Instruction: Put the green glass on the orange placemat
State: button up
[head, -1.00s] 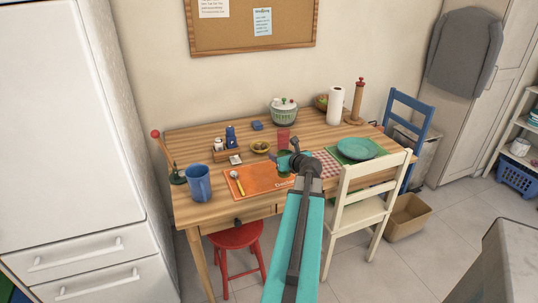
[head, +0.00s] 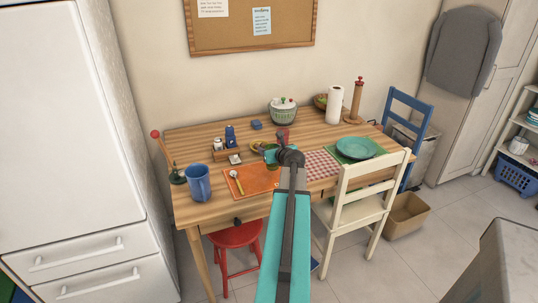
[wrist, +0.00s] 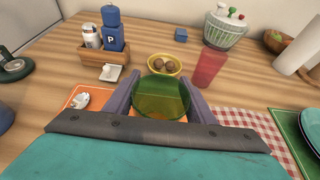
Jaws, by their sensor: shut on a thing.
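The green glass (wrist: 160,94) is between the two fingers of my gripper (wrist: 159,99), which is shut on it. The orange placemat (head: 253,182) lies at the front left of the table. In the wrist view the placemat (wrist: 78,94) shows left of my gripper, with orange also below the glass. The glass is at the placemat's back right part; I cannot tell whether its base touches it.
A red glass (wrist: 210,68) and a yellow bowl (wrist: 164,64) stand just behind. A spoon (head: 237,182) lies on the placemat. A blue mug (head: 198,184) stands left, a checked red cloth (head: 320,165) right. A caddy (wrist: 106,63) with shakers stands back left.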

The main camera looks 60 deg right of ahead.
jog(key=shift+w+d+f, duration=0.1)
jog(key=shift+w+f, duration=0.15)
jog(key=shift+f, duration=0.65)
jog(key=shift+w+d+f, duration=0.1)
jog(key=shift+w+f, duration=0.1)
jog(key=shift+f, duration=0.7)
jog(key=shift+f, duration=0.1)
jog(key=o, duration=1.2)
jog(key=shift+a, duration=0.1)
jog(key=v, duration=1.2)
jog(key=shift+b, duration=0.4)
jog(key=shift+a, duration=0.1)
